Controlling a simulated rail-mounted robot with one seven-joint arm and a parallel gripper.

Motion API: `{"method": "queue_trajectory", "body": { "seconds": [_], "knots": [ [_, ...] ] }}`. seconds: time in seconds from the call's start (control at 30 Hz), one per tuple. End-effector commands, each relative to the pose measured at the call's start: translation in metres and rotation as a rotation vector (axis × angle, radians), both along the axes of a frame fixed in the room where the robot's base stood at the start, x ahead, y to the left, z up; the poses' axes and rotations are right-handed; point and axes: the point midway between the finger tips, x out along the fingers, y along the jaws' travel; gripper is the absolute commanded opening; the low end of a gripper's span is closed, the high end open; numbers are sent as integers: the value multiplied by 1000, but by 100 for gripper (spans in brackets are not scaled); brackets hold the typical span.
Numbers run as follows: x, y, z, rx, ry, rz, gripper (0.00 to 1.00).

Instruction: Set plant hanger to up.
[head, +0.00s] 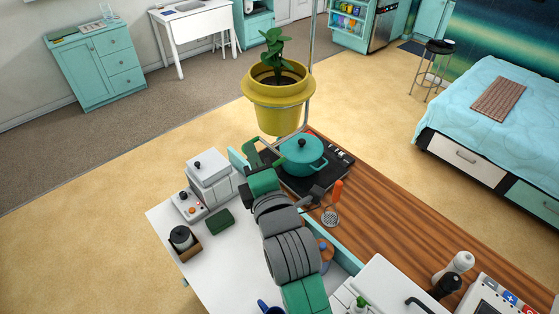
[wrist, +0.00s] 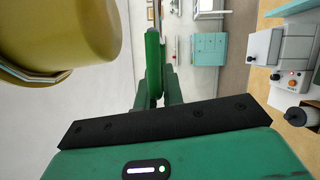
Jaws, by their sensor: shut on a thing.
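The plant hanger (head: 312,45) is a thin metal rod coming down from above, with a ring and lower frame around a yellow pot (head: 278,112). A leafy green plant grows in the pot. The pot hangs upright above the counter, near the stove. My gripper (head: 262,152) is just below and left of the pot, its green fingers shut on the lower part of the hanger. In the wrist view the fingers (wrist: 154,65) close around a thin grey bar, and the yellow pot (wrist: 70,30) fills the upper left. The exact contact is partly hidden.
A teal pot (head: 303,155) stands on the black stove (head: 318,180) right under the hanger. A white appliance (head: 210,178) and a dark jar (head: 181,238) stand on the counter to the left.

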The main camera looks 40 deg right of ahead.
Motion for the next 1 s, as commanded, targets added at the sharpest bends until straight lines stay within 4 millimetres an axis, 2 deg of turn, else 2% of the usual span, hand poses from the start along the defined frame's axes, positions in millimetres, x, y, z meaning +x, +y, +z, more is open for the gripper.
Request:
{"method": "queue_trajectory", "body": {
  "seconds": [0.03, 0.3, 0.33, 0.43, 0.7, 0.77, 1.0],
  "knots": [
    [0, 1, 5, -3, -5, 2, 0],
    [0, 1, 4, -2, -6, 1, 0],
    [0, 1, 4, -2, -6, 1, 13],
    [0, 1, 3, -2, -5, 1, 31],
    [-1, 1, 2, -1, -3, 1, 31],
    [-6, 3, 0, 0, -2, 0, 31],
    [-52, 18, -5, 0, -4, 1, 31]
  ]
}}
